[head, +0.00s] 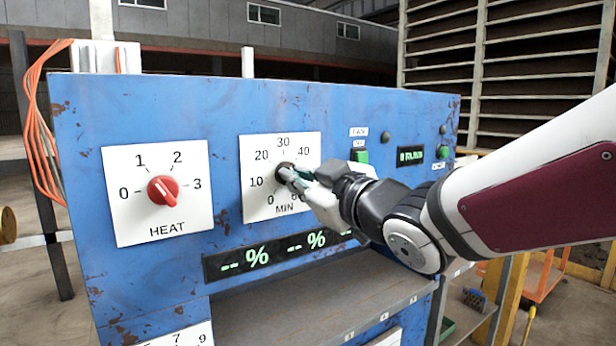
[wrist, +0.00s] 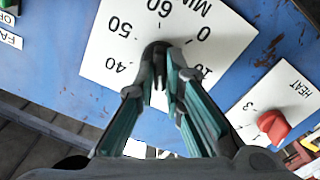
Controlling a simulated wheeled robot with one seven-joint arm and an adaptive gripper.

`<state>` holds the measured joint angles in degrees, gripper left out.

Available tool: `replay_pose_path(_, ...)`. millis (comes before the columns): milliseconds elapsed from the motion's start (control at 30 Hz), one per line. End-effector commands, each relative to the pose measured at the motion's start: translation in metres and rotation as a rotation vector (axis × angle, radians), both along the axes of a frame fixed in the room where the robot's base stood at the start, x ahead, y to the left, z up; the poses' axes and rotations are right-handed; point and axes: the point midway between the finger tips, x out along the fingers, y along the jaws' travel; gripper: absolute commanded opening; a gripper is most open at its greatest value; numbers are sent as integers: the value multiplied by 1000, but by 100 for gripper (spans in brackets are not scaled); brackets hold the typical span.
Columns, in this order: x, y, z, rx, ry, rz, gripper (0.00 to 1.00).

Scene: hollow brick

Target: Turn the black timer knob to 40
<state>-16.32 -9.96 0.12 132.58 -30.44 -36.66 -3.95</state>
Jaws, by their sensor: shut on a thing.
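The black timer knob (head: 283,168) sits at the centre of a white dial plate (head: 256,146) marked MIN on the blue panel. My gripper (head: 294,177) reaches in from the right, its fingers shut on the knob. In the wrist view the knob (wrist: 156,48) shows between the fingertips of my gripper (wrist: 161,66). The marks 0 to 40 show in the head view; the 50 side is covered by my gripper. In the wrist view 40, 50, 60 and 0 show. The knob's pointer is hidden, so its setting cannot be told.
A red HEAT knob (head: 162,190) on its own white plate is left of the timer. A green switch (head: 360,156) and a small display (head: 410,155) are to the right. A percent display strip (head: 272,254) and a grey shelf (head: 300,300) lie below.

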Motion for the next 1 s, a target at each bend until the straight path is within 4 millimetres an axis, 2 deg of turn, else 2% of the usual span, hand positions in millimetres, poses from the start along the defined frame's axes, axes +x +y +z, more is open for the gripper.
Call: replay_pose_path(1000,-1,0,-3,794,545,-3,0)
